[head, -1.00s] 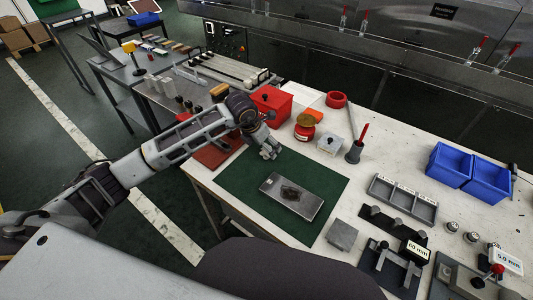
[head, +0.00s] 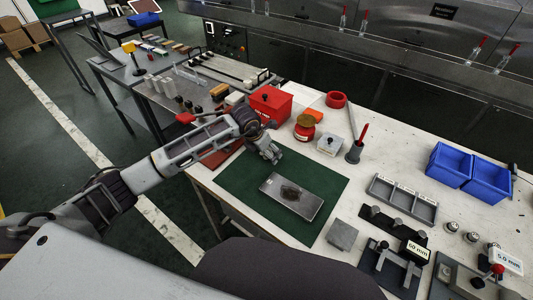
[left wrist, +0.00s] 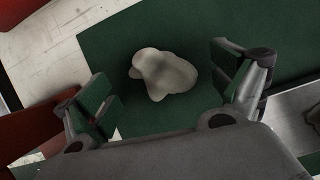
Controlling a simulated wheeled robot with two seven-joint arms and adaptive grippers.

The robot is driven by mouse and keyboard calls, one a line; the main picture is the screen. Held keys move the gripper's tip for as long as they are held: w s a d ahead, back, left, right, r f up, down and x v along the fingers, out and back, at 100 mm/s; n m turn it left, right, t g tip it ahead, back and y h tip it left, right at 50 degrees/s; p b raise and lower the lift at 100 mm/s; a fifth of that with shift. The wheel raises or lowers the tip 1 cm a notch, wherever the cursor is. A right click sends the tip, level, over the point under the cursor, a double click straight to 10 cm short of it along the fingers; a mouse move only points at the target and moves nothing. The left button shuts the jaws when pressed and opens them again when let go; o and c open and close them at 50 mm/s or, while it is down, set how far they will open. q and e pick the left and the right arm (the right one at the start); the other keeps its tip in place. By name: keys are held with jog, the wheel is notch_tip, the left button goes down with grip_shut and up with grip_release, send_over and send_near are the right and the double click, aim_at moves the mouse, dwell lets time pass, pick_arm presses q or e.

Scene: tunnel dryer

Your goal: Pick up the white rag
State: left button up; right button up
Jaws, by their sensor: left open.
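The white rag (left wrist: 165,75), a crumpled greyish-white lump, lies on the green mat (left wrist: 120,55) in the left wrist view. My left gripper (left wrist: 168,95) is open over it, with a finger to each side of the rag and no visible contact. In the head view my left gripper (head: 271,156) hangs over the far left part of the green mat (head: 235,185). There the rag is hidden or too small to make out. My right gripper is not in view.
A metal plate (head: 310,207) with a dark lump lies on the mat, right of my left gripper. A red box (head: 270,105), a red jar (head: 304,131) and a small white lidded box (head: 329,145) stand behind. Blue bins (head: 448,164) stand farther right.

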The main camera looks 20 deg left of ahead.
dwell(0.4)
pick_arm(q)
jog(key=c, duration=0.9)
jog(key=shift+r, duration=0.1)
jog(key=shift+c, duration=0.2)
notch_tip(320, 180, up, 10)
dwell(0.4)
